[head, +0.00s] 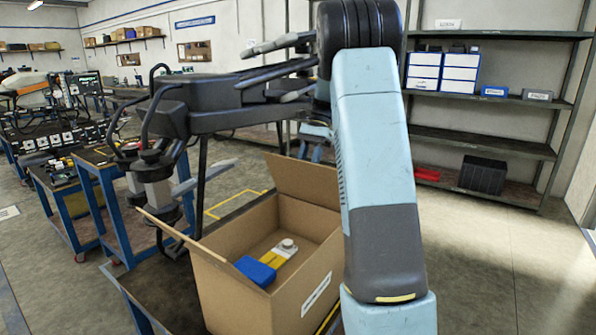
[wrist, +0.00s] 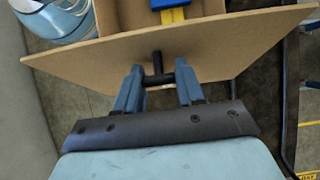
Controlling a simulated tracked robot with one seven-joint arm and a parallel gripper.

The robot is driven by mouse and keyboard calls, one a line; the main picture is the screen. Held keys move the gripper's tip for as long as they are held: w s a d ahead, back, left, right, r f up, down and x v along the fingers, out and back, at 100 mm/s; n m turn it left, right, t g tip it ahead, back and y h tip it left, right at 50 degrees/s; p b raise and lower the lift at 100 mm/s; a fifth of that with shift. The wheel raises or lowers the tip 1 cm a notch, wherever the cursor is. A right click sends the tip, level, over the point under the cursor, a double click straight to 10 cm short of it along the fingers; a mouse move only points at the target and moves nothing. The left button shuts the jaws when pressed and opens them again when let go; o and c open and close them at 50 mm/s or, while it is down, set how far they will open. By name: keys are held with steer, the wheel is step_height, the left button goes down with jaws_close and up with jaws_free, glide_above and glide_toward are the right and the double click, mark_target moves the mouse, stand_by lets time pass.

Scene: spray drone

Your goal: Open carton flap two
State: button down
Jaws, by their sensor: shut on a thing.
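The open cardboard carton (head: 245,285) stands on a dark bench left of my arm in the head view. Its back flap (head: 305,180) stands up and its left flap (head: 180,235) leans outward. In the wrist view a wide brown flap (wrist: 225,50) spans the picture beside the carton's interior. A black T-shaped handle (wrist: 157,66) is at that flap's face. My gripper (wrist: 160,80) has its two blue fingers shut on the handle's crossbar. The head view does not show my gripper, and which flap it holds is hard to match there.
In the carton lie a blue block (head: 256,271) and a yellow-white part (head: 281,252) with a round cap. A black drone frame (head: 215,105) stands behind. A shelf rack (head: 485,119) is at the right; the floor before it is clear.

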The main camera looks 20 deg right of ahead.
steer(key=w+d+f, duration=0.5)
steer(key=w+d, duration=0.1)
steer(key=d, duration=0.5)
steer(key=shift+w, duration=0.35)
steer(key=shift+f, duration=0.1)
steer(key=c, duration=0.9)
jaws_free()
steer(key=shift+w, duration=0.1)
steer(key=shift+o, duration=1.1)
steer(key=shift+r, duration=0.2)
